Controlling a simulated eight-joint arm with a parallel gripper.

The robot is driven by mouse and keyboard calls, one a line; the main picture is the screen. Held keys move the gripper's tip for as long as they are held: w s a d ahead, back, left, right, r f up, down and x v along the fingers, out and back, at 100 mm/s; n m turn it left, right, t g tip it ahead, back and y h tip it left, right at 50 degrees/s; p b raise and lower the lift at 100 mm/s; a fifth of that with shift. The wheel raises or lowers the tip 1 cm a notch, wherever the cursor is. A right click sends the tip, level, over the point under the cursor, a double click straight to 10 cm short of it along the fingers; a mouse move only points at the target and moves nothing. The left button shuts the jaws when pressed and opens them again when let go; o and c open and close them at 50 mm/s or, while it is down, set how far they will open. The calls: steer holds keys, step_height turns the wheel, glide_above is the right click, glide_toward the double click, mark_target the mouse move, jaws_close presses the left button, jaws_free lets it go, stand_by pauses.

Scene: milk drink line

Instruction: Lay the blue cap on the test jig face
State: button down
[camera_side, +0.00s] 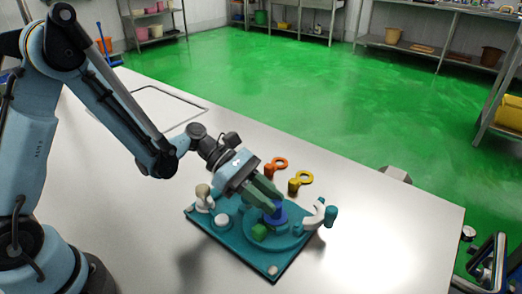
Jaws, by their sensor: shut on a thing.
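My gripper (267,197) is low over the right half of the teal test jig (236,246), its green fingers pointing down. It is shut on the blue cap (277,213), which shows between and below the fingertips. The cap is over the raised round part of the jig. I cannot tell whether it touches the jig face. A green block (260,232) sits just in front of the cap, close to the fingers. A white curved arm with a teal knob (330,215) stands at the jig's right edge.
White knobs (221,220) stand at the jig's left. The table is clear to the right and front.

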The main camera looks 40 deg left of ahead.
steer(key=shift+f, duration=0.25)
stand_by(0.4)
steer(key=c, duration=0.8)
jaws_free()
steer(key=shift+c, duration=0.2)
steer(key=v, duration=1.2)
steer(key=s+a+r+m+t+y, duration=0.1)
steer(key=s+a+m+t+y, duration=0.1)
steer(key=m+y, duration=0.4)
steer(key=s+a+r+m+t+y, duration=0.2)
steer(key=m+y, duration=0.4)
steer(key=m, duration=0.7)
steer(key=shift+s+a+m+t+y, duration=0.3)
steer(key=shift+s+a+t, duration=0.35)
steer(key=shift+s, duration=0.55)
